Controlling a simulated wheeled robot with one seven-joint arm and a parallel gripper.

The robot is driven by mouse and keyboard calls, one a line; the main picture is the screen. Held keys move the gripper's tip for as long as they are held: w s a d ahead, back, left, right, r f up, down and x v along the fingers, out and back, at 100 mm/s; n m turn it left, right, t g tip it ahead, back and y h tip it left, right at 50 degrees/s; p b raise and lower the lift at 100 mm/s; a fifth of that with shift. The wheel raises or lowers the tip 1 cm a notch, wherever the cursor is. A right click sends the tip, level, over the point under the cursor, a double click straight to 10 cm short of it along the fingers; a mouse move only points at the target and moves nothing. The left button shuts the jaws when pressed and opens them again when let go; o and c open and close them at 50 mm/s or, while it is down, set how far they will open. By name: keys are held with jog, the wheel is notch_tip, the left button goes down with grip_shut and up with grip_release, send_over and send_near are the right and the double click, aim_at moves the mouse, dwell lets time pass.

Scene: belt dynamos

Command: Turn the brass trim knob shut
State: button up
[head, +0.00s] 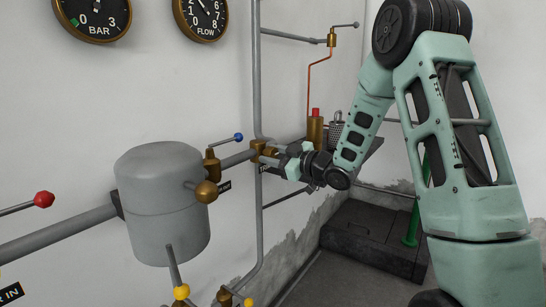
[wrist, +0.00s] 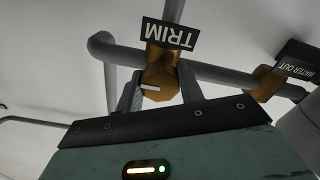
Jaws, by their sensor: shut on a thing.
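The brass trim knob (wrist: 158,83) shows in the wrist view, just below the black TRIM label, which appears upside down or tilted. A white mark runs across the knob's face. My gripper (wrist: 160,92) has one finger on each side of the knob and is shut on it. In the head view my gripper (head: 272,159) reaches in from the right to the brass fitting (head: 259,150) on the grey pipe. The knob itself is mostly hidden there by the fingers.
A grey tank (head: 163,215) stands left of my gripper. A blue-tipped lever (head: 238,137) sits close by on the pipe. A shelf (head: 362,152) with a brass cylinder (head: 315,130) lies behind my wrist. A WATER OUT label (wrist: 298,67) is at the right.

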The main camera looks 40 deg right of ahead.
jog(key=o, duration=1)
jog(key=shift+s+d, duration=0.1)
jog(key=v, duration=1.7)
jog(key=shift+s, duration=0.1)
